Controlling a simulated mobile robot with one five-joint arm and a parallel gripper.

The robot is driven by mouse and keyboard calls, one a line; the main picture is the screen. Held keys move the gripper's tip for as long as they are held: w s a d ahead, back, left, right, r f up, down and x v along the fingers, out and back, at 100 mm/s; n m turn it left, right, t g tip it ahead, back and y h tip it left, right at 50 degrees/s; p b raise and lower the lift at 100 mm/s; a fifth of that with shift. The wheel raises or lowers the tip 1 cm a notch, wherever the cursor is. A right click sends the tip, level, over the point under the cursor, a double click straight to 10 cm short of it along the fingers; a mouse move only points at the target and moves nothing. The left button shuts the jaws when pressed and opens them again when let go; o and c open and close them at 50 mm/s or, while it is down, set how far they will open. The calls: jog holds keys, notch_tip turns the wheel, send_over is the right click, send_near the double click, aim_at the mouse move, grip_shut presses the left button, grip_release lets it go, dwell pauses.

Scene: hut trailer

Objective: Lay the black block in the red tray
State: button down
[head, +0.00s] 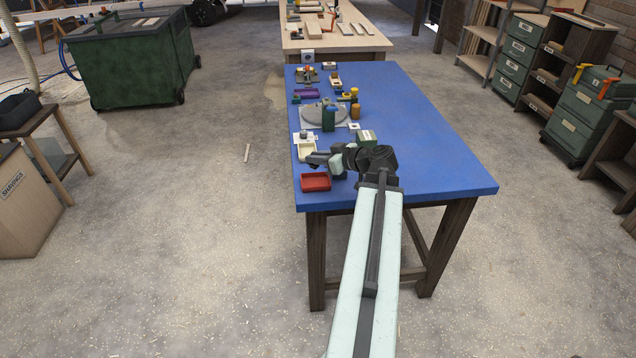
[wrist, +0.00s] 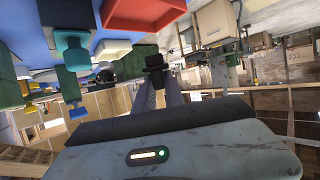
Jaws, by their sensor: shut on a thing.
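The red tray (head: 316,182) lies near the front left corner of the blue table. It also shows at the top of the wrist view (wrist: 145,22). My gripper (head: 314,159) is just behind the tray in the head view, over the table's left part. In the wrist view my gripper (wrist: 157,80) is shut on the black block (wrist: 156,62), held at the fingertips. The block appears apart from the tray. The head view is too small to make out the block clearly.
A cream tray (head: 306,152) stands right behind the gripper. The right side of the blue table (head: 430,150) is clear.

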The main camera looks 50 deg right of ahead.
notch_tip(320, 180, down, 7)
jog(key=b, duration=0.5)
jog(key=shift+r, duration=0.25)
jog(key=shift+f, duration=0.15)
jog(key=c, duration=1.4)
grip_release()
